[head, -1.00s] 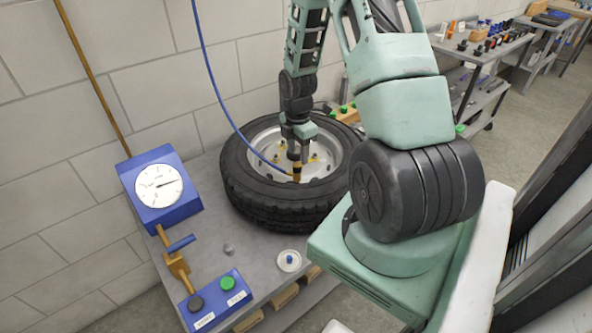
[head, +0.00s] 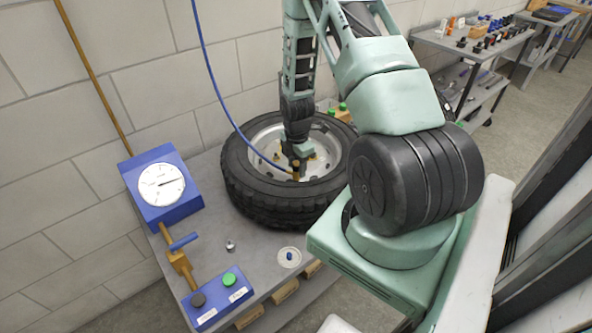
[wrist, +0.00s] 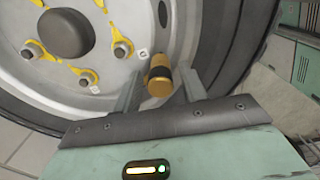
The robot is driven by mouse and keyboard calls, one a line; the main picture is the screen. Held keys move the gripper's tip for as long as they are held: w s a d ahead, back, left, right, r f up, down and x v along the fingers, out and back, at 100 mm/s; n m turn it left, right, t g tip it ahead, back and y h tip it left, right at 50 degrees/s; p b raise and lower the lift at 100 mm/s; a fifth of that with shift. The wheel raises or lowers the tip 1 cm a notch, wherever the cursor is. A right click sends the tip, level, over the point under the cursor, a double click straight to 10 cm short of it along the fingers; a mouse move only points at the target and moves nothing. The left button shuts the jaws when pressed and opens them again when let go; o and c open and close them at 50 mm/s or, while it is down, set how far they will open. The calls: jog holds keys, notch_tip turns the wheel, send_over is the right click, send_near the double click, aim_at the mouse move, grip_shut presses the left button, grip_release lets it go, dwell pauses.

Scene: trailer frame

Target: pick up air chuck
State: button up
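The air chuck (head: 295,176) is a small brass-coloured piece at the end of the blue hose (head: 228,114), over the near part of the wheel. In the wrist view the chuck (wrist: 160,82) shows as a brass cylinder with a black band. My gripper (head: 296,163) points down at it. In the wrist view my gripper (wrist: 162,90) is open, with one finger on each side of the chuck. A narrow gap shows at the left finger; whether the right finger touches cannot be told. The chuck's lower end is hard to see in the head view.
The tyre (head: 250,190) with its white rim (head: 268,140) lies flat on the grey bench (head: 215,225). A blue gauge (head: 160,186) and a blue button box (head: 218,300) stand left. A small round dish (head: 289,257) sits at the bench's front. The wall is close behind.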

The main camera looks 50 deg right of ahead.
grip_shut()
jog(key=shift+r, duration=0.15)
